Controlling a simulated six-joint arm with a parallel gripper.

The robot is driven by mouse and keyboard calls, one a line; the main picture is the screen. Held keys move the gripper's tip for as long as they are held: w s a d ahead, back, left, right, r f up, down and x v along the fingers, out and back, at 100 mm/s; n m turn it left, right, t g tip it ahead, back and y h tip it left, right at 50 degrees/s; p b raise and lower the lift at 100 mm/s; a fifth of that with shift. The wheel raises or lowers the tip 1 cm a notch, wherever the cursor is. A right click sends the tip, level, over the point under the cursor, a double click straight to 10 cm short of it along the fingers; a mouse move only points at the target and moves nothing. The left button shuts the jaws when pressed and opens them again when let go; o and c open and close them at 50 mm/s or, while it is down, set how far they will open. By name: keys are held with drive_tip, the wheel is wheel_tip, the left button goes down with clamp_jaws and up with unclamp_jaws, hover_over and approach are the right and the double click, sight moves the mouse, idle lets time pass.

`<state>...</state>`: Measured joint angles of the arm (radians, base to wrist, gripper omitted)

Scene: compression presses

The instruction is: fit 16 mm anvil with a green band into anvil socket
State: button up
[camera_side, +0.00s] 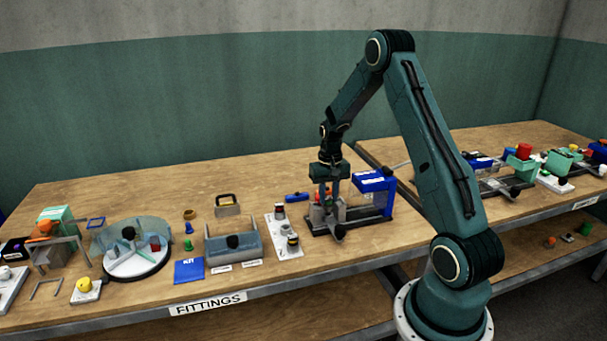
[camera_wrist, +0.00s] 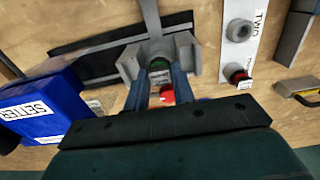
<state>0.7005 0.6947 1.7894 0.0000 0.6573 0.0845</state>
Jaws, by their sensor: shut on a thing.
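My gripper (camera_side: 328,198) is at the press on the bench, pointing down. In the wrist view my gripper (camera_wrist: 160,76) is shut on a small part with a green top, the green-banded anvil (camera_wrist: 159,65). The anvil sits between the fingertips, right at the grey anvil socket (camera_wrist: 185,50). The socket's grey walls flank it on both sides. I cannot tell how deep the anvil sits, as the fingers hide its lower part. In the side view the fingers and the grey block cover the anvil.
The press's blue body (camera_side: 375,182) stands close to the right of my gripper; it reads SETTER in the wrist view (camera_wrist: 40,110). A red knob-like part (camera_wrist: 167,94) shows between my fingers. A white plate (camera_wrist: 237,62) with several round parts lies beside the press.

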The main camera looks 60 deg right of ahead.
sight(328, 198)
drive_tip(key=shift+f, duration=1.45)
idle(0.9)
drive_tip(key=o, duration=1)
drive_tip(key=shift+o, duration=0.2)
drive_tip(key=shift+o, duration=0.2)
wheel_tip(328, 198, up, 14)
drive_tip(key=shift+a, duration=0.1)
